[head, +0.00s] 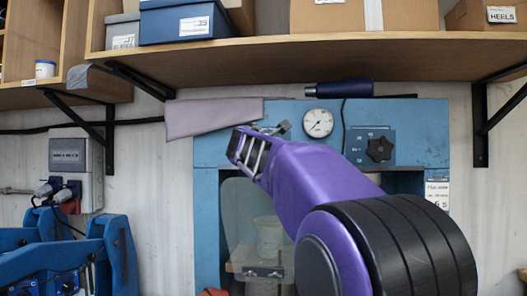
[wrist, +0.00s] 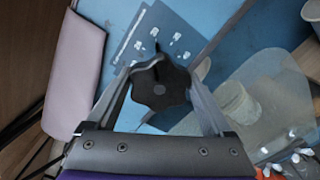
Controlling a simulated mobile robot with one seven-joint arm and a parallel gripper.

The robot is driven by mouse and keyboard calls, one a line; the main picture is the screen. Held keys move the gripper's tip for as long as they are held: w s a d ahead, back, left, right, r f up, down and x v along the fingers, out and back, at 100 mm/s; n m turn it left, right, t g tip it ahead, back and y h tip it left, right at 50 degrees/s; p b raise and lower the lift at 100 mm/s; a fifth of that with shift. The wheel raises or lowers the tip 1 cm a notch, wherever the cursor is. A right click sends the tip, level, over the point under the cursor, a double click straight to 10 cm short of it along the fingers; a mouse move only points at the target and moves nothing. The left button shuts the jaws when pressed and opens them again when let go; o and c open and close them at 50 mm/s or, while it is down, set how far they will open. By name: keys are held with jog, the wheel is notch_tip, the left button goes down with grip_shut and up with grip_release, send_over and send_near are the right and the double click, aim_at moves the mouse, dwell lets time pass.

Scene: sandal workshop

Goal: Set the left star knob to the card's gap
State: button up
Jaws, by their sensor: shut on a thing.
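The left star knob (wrist: 160,82) is black and lobed. It sits between the two fingers of my gripper (wrist: 162,92) in the wrist view, and the gripper is shut on it. A dark pointer mark shows just above the knob, against a blue-grey scale plate (wrist: 128,48) with several white labels too blurred to read. In the head view my gripper (head: 268,132) is at the upper left of the blue machine front, and it hides the left knob. A white card (head: 437,192) hangs at the machine's right edge; its large figure looks like a 6, the rest is unclear.
The right star knob (head: 379,149) is on its own scale plate. A round gauge (head: 318,123) sits between the knob positions. A pinkish flat piece (head: 213,118) lies at the machine's top left. A wooden shelf (head: 290,62) runs above. A clear guard (head: 240,215) hangs below.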

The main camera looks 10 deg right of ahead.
jog(key=o, duration=1.1)
jog(key=shift+s, duration=0.1)
